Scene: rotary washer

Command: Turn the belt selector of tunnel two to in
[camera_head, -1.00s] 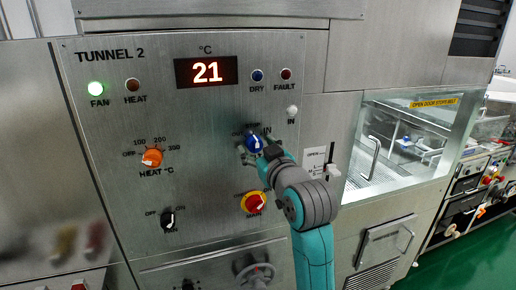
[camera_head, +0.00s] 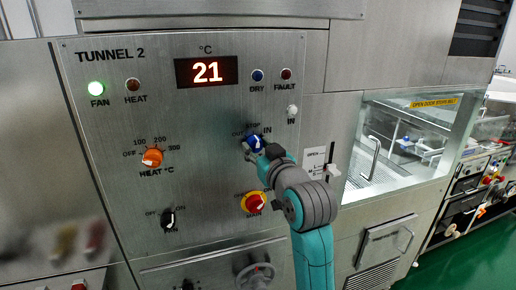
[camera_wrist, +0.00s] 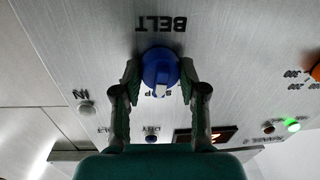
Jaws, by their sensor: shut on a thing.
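The belt selector is a round blue knob (camera_wrist: 158,66) with a white pointer, under the word BELT, which reads upside down in the wrist view. The pointer is at or near the STOP mark. My gripper (camera_wrist: 160,78) has one finger on each side of the knob and is shut on it. In the head view the blue knob (camera_head: 256,142) sits below the OUT, STOP and IN marks, partly hidden by my gripper (camera_head: 259,147). The white IN lamp (camera_head: 292,111) above right looks unlit.
The TUNNEL 2 panel (camera_head: 100,185) also has an orange heat knob (camera_head: 152,157), a black fan switch (camera_head: 168,219) and a red-and-yellow switch (camera_head: 254,202) just below my gripper. The display (camera_head: 207,72) reads 21. A glass-windowed door (camera_head: 400,140) is at right.

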